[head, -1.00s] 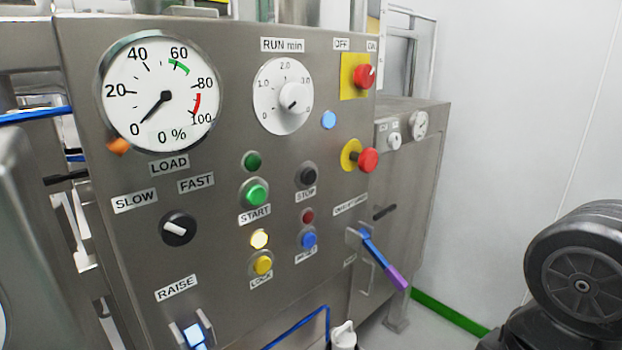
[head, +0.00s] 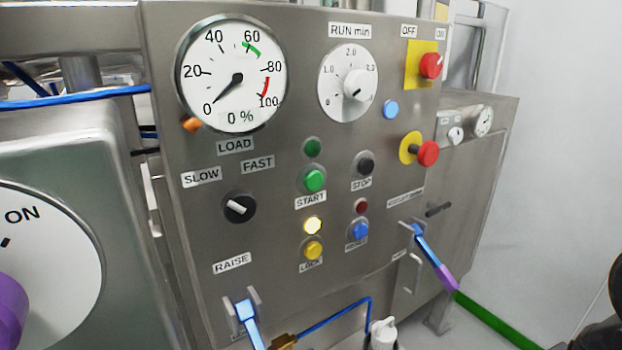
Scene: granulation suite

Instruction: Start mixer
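The mixer's steel control panel (head: 280,230) fills the middle of the head view. The green START button (head: 314,180) sits below a dark green lamp (head: 312,147). The black STOP button (head: 364,165) is to its right. The LOAD gauge (head: 232,74) needle rests at 0. The RUN min dial (head: 348,83) has a grey pointer knob. A SLOW/FAST selector (head: 239,208) is at the left. The yellow lamp (head: 313,225) above the yellow LOCK button (head: 313,250) is lit. My gripper is not in view.
A red OFF/ON switch (head: 430,65) and a red mushroom button (head: 427,153) are on the right. Levers with blue handles (head: 250,325) and a purple tip (head: 446,277) jut out low. A large ON dial (head: 45,260) with a purple knob (head: 10,310) stands at the left.

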